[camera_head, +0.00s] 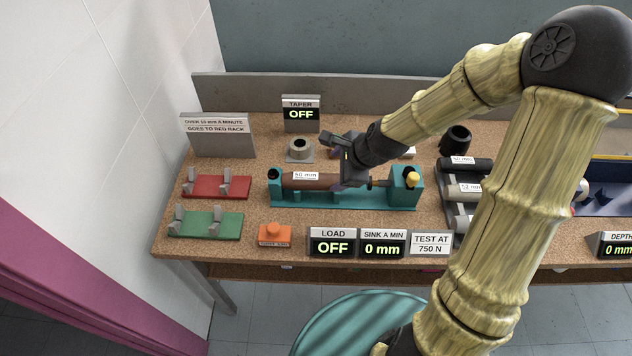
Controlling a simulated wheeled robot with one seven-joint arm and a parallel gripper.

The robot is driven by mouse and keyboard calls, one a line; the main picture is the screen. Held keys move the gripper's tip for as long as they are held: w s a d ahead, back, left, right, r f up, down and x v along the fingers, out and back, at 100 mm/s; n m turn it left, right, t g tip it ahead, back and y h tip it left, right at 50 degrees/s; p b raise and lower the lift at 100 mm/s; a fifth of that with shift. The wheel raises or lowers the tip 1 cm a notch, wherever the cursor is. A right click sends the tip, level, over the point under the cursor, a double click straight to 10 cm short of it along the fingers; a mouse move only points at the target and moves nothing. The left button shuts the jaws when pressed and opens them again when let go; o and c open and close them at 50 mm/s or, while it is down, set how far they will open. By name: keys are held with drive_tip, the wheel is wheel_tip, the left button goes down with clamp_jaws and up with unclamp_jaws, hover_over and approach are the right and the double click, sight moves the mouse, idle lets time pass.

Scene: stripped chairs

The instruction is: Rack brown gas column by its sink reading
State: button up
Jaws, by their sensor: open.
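The brown gas column (312,183), labelled 50 mm, lies level in the teal test bench (345,198), between its left end block and the right block with a yellow knob (413,180). My gripper (345,165) is open at the column's right part; I cannot tell whether it touches. It hides part of the bench. The red rack (216,187) and green rack (205,225) stand empty on the left. The sink display (382,244) reads 0 mm. The load display (333,243) reads OFF.
A sign (218,134) says over 10 mm a minute goes to red rack. An orange button box (274,235) stands at the front. Another sign (430,243) reads test at 750 N. The taper display (300,114) reads OFF. Other columns (466,188) lie right, partly behind my arm.

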sight(319, 179)
drive_tip(key=x, duration=0.8)
drive_tip(key=shift+w+a+f, duration=0.1)
drive_tip(key=shift+a+f, duration=0.05)
drive_tip(key=shift+f, duration=0.1)
drive_tip(key=shift+p+x, duration=0.45)
drive_tip(key=shift+x, duration=2.15)
drive_tip(key=shift+w+r, duration=0.1)
drive_tip(key=shift+c, duration=0.4)
clamp_jaws()
